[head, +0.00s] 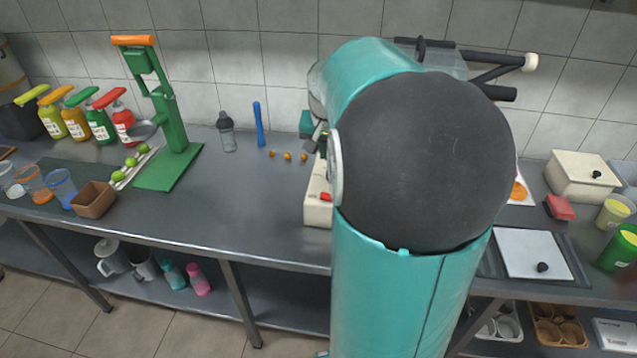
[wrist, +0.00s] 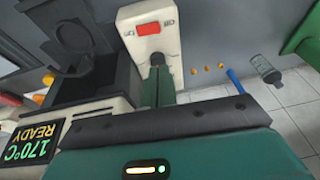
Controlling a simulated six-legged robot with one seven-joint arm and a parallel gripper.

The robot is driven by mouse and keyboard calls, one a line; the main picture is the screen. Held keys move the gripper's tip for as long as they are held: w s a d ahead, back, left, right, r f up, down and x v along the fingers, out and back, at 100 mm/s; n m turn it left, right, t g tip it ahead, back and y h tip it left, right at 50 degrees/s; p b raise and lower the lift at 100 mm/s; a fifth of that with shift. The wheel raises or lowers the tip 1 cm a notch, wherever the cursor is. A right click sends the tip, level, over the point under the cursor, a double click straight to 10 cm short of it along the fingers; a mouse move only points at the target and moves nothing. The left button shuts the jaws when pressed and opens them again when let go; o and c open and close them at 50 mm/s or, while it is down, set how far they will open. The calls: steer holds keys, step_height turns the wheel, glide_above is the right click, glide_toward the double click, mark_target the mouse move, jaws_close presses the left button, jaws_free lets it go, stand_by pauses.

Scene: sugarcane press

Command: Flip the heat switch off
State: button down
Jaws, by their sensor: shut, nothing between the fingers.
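The heat switch (wrist: 147,28) is a red rocker on the end of a white housing (wrist: 136,12), with small markings on both sides of it. It also shows in the head view as a small red patch (head: 326,196) on the cream machine (head: 317,211), left of my arm. My gripper (wrist: 163,68) is shut and empty in the wrist view. Its fingertips are at the lower end of the white housing, below the switch in the picture; I cannot tell if they touch it. A display (wrist: 36,141) reads 170°C READY. My arm hides much of the machine in the head view.
A dark open appliance part (wrist: 90,50) stands left of my fingers. Several small orange fruits (head: 287,156), a blue stick (head: 259,125) and a grey bottle (head: 226,132) stand behind on the counter. A green press (head: 170,120) is at left. The counter's middle left is clear.

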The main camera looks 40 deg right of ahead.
glide_above(321, 192)
steer(key=s, duration=0.1)
step_height(321, 192, down, 12)
steer(key=shift+a+f, duration=0.1)
steer(key=shift+a, duration=0.05)
steer(key=shift+f, duration=0.65)
steer(key=shift+w+a+f, duration=0.1)
steer(key=shift+w+a+f+g, duration=0.1)
steer(key=shift+w+f+g, duration=0.05)
steer(key=shift+f+g, duration=0.2)
steer(key=shift+r, duration=0.1)
steer(key=shift+s+d+r, duration=0.3)
steer(key=shift+s+d, duration=0.15)
steer(key=shift+s, duration=0.2)
